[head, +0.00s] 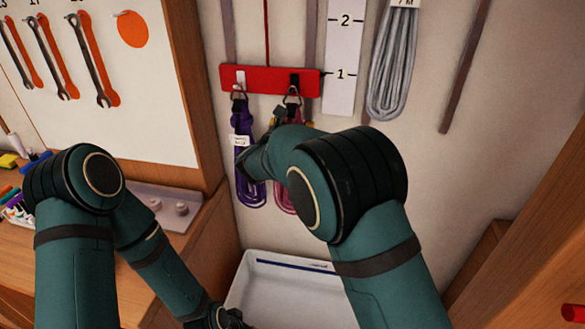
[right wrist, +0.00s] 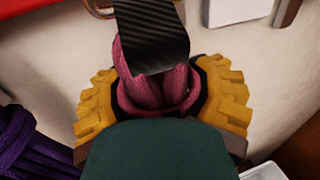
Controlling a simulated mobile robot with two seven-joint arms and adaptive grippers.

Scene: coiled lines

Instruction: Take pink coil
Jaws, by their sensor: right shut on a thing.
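The pink coil (head: 283,198) hangs below the right hook of a red rack (head: 270,80); my right arm hides much of it in the head view. In the right wrist view my right gripper (right wrist: 158,98) has its yellow finger pads on both sides of the pink coil (right wrist: 130,55), shut on it just below a black strap (right wrist: 150,35). The dark end of my left arm (head: 230,318) is low at the bottom edge of the head view, and its fingers cannot be made out.
A purple coil (head: 246,165) hangs close on the left hook and shows at the left in the right wrist view (right wrist: 32,148). A grey coil (head: 394,70) hangs further right. A white bin (head: 268,262) stands below. A wooden bench with wrenches above is at left.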

